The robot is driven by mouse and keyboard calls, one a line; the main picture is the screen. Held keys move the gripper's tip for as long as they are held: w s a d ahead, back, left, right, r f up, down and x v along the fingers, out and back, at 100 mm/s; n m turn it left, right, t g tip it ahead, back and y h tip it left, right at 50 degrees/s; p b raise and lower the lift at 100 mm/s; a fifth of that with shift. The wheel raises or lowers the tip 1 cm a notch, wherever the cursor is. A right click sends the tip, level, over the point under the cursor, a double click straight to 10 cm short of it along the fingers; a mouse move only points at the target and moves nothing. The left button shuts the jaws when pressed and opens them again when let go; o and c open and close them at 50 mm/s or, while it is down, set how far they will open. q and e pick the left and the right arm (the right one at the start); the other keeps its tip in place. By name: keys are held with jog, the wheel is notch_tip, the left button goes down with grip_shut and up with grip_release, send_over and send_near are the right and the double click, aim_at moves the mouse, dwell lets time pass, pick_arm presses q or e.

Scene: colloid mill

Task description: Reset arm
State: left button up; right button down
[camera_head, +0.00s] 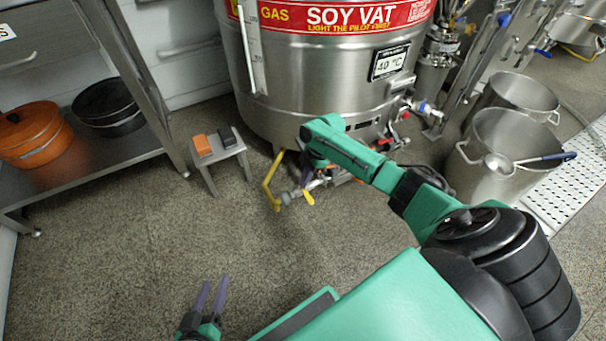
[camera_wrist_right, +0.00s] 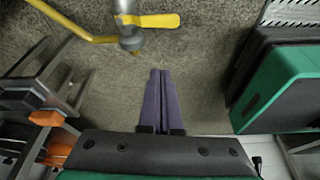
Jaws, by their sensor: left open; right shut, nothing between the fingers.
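My left gripper (camera_head: 214,294) is at the bottom of the head view, its two purple fingers apart and empty over the floor. My right arm reaches across the head view toward the base of the soy vat (camera_head: 330,75). My right gripper (camera_wrist_right: 157,105) has its purple fingers together with nothing between them in the right wrist view. In the head view its fingers are mostly hidden by the arm. A yellow-handled valve (camera_wrist_right: 146,20) on a yellow pipe (camera_wrist_right: 65,22) is ahead of the right fingertips, apart from them. The yellow pipe (camera_head: 270,182) also shows in the head view.
A small stool (camera_head: 225,150) holds an orange block and a dark block. A metal shelf (camera_head: 85,163) at left bears an orange pot (camera_head: 32,140) and a black pot (camera_head: 108,108). Steel pots (camera_head: 500,140) stand at right, one with a ladle. The floor at lower left is clear.

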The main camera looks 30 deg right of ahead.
jog(key=s+a+f+m+t, duration=0.1)
jog(key=s+a+f+m, duration=0.1)
jog(key=s+a+f, duration=0.45)
jog(key=s+a+r+m+t+y, duration=0.2)
jog(key=s+a+m+t, duration=0.15)
jog(key=a, duration=0.45)
jog(key=s+a+r+m+t+y, duration=0.1)
jog(key=s+a+m+t, duration=0.25)
jog(key=a, duration=0.45)
notch_tip(320, 180, up, 6)
jog(key=s+r+m+t, duration=0.1)
jog(key=s+m+t, duration=0.15)
jog(key=m, duration=0.25)
pick_arm(q)
jog(key=s+a+r+g+y+p, duration=0.3)
jog(key=s+a+g+y+p, duration=0.3)
jog(key=s+a+p, duration=1.3)
jog(key=s+g+p, duration=0.2)
jog(key=g+p, duration=0.1)
jog(key=p, duration=1.4)
jog(key=shift+s+a+g+y, duration=0.35)
jog(key=shift+g+y, duration=0.05)
pick_arm(e)
jog(key=s+d+r+g+h, duration=0.2)
jog(key=s+d+g+h, duration=0.4)
jog(key=s+d, duration=1.3)
jog(key=s+g, duration=0.3)
jog(key=g, duration=0.1)
jog(key=shift+r+n+h, duration=0.15)
jog(key=shift+n+h, duration=0.25)
